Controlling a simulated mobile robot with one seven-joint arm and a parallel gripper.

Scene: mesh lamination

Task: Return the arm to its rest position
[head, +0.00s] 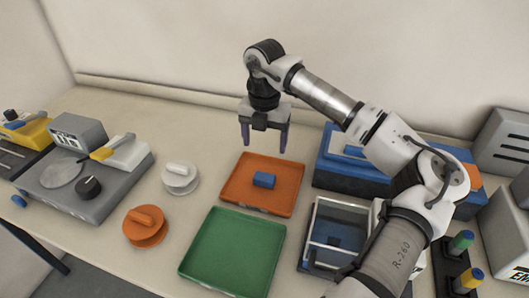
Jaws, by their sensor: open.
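My gripper (264,143) hangs from my arm in the head view, fingers pointing down. Its two purple fingers are apart with nothing between them. It is above the back part of an orange tray (235,193). A small blue block (263,180) lies in that tray, below and apart from the fingers. My arm reaches in from the lower right and bends over above the table.
A green tray (225,255) is empty in front. An orange knobbed disc (144,227) and a white one (180,177) lie left. A grey machine (120,185) stands further left. A clear-walled box (318,218) and a blue case (325,178) are right, partly behind my arm.

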